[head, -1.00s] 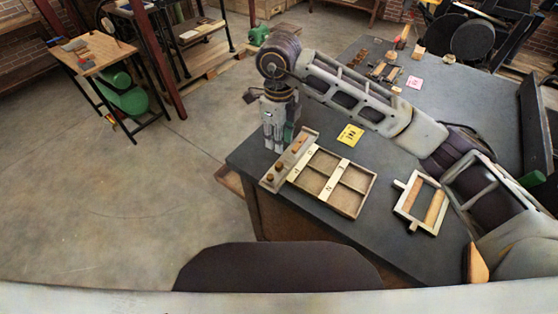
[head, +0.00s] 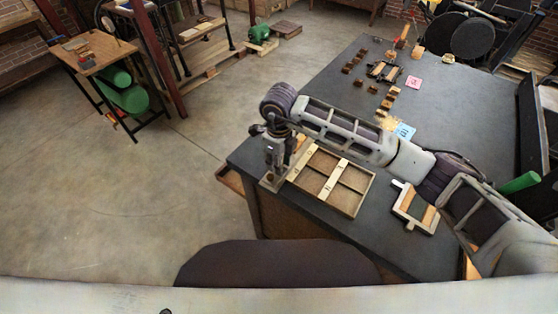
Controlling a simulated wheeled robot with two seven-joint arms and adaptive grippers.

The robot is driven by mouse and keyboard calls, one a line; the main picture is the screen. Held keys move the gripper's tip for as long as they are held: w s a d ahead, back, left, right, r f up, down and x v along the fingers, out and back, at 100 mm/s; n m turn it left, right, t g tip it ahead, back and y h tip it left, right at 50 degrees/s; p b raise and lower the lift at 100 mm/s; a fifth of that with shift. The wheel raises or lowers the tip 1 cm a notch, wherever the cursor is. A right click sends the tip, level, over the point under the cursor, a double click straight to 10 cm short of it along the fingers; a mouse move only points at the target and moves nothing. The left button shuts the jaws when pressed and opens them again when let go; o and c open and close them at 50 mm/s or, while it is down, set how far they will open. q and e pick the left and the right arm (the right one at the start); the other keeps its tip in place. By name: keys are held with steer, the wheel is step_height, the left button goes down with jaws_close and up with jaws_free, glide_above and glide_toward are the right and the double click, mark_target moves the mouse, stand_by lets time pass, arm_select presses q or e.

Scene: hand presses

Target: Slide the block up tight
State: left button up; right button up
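A shallow wooden tray (head: 370,188) lies near the table's left corner, crossed by pale strips (head: 333,180) with small dark marks. A pale grey bar (head: 268,184) lies along the tray's left side, mostly hidden by my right gripper. My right gripper (head: 273,172) points down over this bar, its tips low at a reddish-brown knob. I cannot tell whether the fingers are closed on anything. I cannot single out the block with certainty. My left gripper is not in view.
A pale frame with wooden bars (head: 415,206) lies right of the tray. Blue (head: 404,131) and pink (head: 414,83) cards and several small brown blocks (head: 387,103) lie farther back. A green cylinder (head: 520,183) is at the right. The dark tabletop (head: 450,105) has bare room at the back.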

jaws_close()
steer(key=shift+w, duration=0.1)
stand_by(0.3)
